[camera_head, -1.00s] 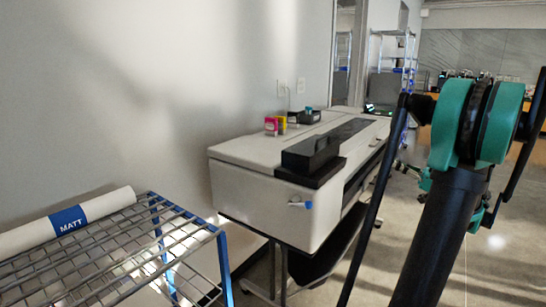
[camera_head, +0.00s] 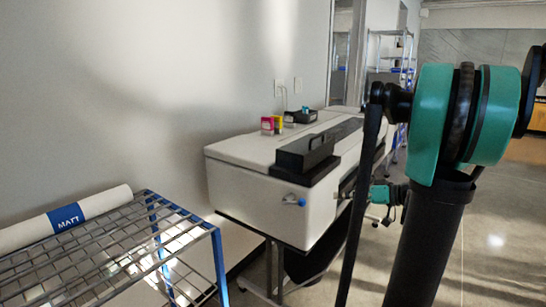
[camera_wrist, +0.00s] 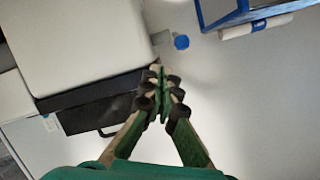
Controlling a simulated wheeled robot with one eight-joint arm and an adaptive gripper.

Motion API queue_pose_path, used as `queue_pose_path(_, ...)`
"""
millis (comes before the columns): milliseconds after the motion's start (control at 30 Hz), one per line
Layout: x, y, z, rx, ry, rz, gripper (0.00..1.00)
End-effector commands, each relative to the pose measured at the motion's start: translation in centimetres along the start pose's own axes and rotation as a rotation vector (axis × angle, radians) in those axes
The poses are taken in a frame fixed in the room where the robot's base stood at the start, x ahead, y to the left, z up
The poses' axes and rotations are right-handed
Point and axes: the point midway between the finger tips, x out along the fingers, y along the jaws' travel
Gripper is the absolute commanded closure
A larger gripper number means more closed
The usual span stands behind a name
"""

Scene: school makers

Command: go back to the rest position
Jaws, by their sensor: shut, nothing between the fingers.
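My gripper (camera_wrist: 162,88) shows in the wrist view with its green and black fingers together and nothing between them. In that view it appears in front of the white printer's side and the pale wall. In the head view, a black and teal part of my arm fills the right side. A smaller teal part of my arm shows low beside the printer's right end. The fingertips cannot be made out in the head view.
A large white printer (camera_head: 255,195) stands on a dark stand along the wall. A wire rack (camera_head: 110,250) with blue posts at the lower left holds a white roll (camera_head: 100,203) with a blue label. Small colored boxes (camera_head: 272,125) sit on the printer. Open floor (camera_head: 480,265) lies at right.

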Motion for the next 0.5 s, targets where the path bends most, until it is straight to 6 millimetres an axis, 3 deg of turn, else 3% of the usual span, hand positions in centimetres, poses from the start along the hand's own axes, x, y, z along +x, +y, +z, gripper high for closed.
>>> queue_pose_path(100,3.5,-2.6,6.1,0.135,-0.200,0.093,1.00)
queue_pose_path(200,4.8,-4.2,11.6,0.233,-0.357,0.222,1.00)
queue_pose_path(400,3.6,-5.8,21.1,0.317,-0.563,0.545,1.00)
queue_pose_path(500,2.0,-5.9,24.2,0.310,-0.602,0.698,1.00)
